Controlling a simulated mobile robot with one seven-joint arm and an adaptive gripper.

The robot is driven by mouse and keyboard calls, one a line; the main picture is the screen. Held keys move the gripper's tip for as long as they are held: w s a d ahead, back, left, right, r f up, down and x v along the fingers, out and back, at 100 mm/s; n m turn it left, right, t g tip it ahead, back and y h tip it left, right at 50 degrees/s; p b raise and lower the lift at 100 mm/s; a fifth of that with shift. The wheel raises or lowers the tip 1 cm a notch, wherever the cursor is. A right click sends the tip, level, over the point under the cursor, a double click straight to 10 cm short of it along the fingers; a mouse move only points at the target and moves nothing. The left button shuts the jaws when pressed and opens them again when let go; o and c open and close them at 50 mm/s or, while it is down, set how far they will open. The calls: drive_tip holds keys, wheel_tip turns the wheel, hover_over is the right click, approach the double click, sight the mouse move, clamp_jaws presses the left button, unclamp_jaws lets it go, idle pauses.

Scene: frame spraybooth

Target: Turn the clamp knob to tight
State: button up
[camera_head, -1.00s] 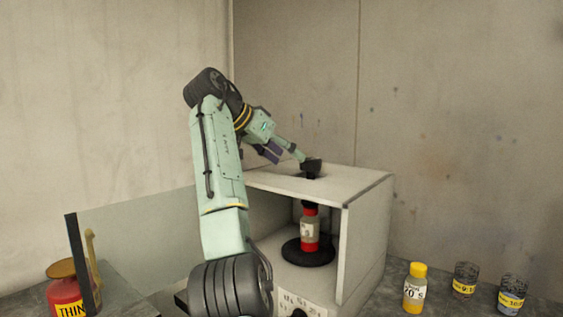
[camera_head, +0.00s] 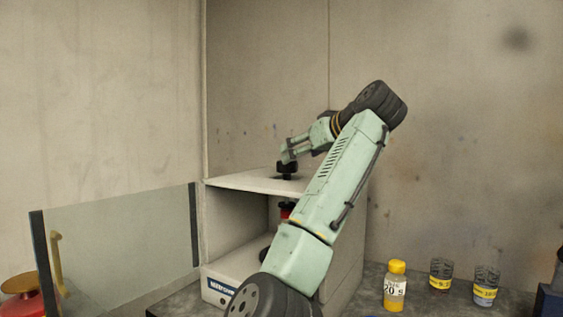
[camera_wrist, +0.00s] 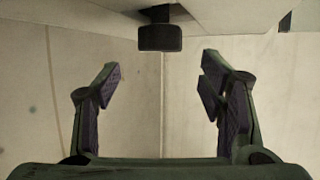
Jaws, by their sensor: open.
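The clamp knob (camera_head: 288,169) is a black knob on top of a white open-fronted box machine (camera_head: 237,183). In the wrist view the knob (camera_wrist: 160,38) is a dark block at top centre, lined up with the gap between the fingers but beyond their tips. My gripper (camera_head: 286,157) is at the knob, from the back right in the head view. It (camera_wrist: 160,72) is open, with nothing between its fingers. A red-capped container (camera_head: 286,210) stands inside the box under the knob, mostly hidden by my arm.
A clear panel (camera_head: 120,250) with a yellow handle stands at left, by a red can (camera_head: 22,300). A yellow-capped bottle (camera_head: 395,288) and two dark-topped jars (camera_head: 440,274), (camera_head: 485,285) stand on the bench at right.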

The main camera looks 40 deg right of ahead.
sight(287, 166)
drive_tip(key=p+x, duration=0.2)
drive_tip(key=x, duration=0.6)
drive_tip(key=shift+a, duration=0.1)
drive_tip(key=shift+c, duration=0.2)
drive_tip(key=c, duration=1.1)
